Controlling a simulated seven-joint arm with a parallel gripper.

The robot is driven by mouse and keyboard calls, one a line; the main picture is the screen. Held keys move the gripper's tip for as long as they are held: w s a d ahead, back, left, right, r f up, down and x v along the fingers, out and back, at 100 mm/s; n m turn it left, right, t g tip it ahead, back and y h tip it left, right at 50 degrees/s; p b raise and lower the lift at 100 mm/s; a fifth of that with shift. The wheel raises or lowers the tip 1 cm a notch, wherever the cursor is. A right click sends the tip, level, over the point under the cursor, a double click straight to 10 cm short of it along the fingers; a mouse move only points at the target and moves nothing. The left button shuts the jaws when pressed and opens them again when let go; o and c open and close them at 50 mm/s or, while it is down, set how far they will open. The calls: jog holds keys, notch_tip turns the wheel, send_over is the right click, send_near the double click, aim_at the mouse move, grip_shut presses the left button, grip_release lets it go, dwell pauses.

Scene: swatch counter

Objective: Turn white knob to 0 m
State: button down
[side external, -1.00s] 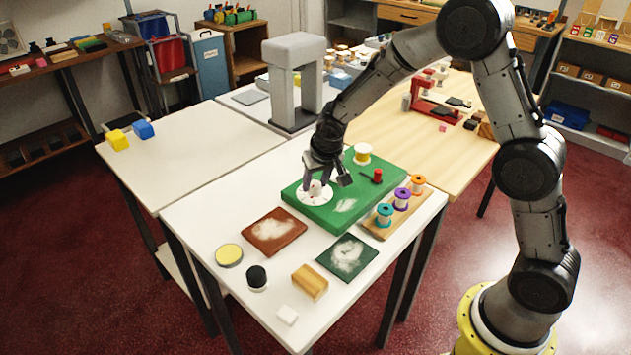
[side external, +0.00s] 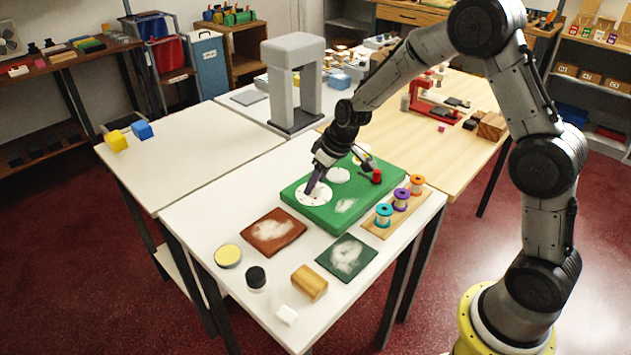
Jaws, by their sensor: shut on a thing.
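The green board (side external: 318,213) lies on the white table, with a round white dial (side external: 306,200) at its left end. My gripper (side external: 314,189) reaches down, tilted, onto this dial and is shut on the white knob at its middle. The fingers hide nearly all of the knob, so its pointer cannot be read. The dial's marks are too small to read. A second white disc (side external: 338,175) and a red knob (side external: 376,176) are on the board to the right, apart from the fingers.
A wooden rack (side external: 383,232) of several thread spools stands close at the board's right. A brown swatch (side external: 273,232), a dark green swatch (side external: 346,257), a wooden block (side external: 309,283) and a yellow-topped tin (side external: 228,255) lie in front. A grey arch (side external: 309,95) stands behind.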

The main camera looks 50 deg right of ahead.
jog(key=n, duration=0.2)
jog(key=n+y, duration=0.1)
jog(key=n, duration=0.1)
jog(key=shift+d+g+y, duration=0.15)
jog(key=shift+g+y, duration=0.15)
jog(key=shift+w+n+g+y, duration=0.1)
jog(key=shift+n+g+y, duration=0.25)
jog(key=shift+n, duration=1.05)
jog(key=shift+c, duration=2)
grip_release()
jog(key=shift+r, duration=0.1)
jog(key=v, duration=1.3)
jog(key=shift+d+r, duration=0.25)
jog(key=shift+r, duration=0.1)
